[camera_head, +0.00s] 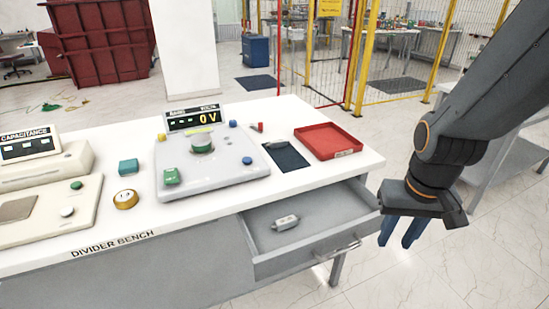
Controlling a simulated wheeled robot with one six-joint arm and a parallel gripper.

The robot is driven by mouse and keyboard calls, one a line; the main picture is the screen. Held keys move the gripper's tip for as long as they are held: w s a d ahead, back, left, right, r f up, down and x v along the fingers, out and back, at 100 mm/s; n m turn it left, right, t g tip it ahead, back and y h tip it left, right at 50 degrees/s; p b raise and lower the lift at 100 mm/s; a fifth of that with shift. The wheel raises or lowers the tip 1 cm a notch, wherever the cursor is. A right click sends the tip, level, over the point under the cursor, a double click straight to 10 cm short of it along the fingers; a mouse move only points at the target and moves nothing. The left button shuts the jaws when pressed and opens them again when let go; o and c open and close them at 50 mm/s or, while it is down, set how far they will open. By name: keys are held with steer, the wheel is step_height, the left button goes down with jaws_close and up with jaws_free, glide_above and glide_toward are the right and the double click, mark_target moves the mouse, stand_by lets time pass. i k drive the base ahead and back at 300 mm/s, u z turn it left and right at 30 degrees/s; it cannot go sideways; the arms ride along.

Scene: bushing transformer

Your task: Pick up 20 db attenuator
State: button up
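A small light-grey cylindrical part (286,223) lies in the open drawer (345,192) of the bench, towards its left side. It looks like the attenuator, but I cannot read any marking on it. My gripper (400,232) hangs to the right of the drawer, outside it and apart from the part. Its two blue fingers point down with a gap between them, and nothing shows between them.
The drawer handle (338,252) juts forward. The floor in front is clear.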

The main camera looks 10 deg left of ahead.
mark_target(273, 144)
steer(key=k, duration=0.75)
steer(key=z, duration=0.8)
steer(key=i, duration=1.05)
steer(key=z, duration=0.4)
steer(key=i, duration=0.9)
steer(key=u, duration=1.1)
steer(key=i, duration=0.9)
steer(key=u, duration=0.95)
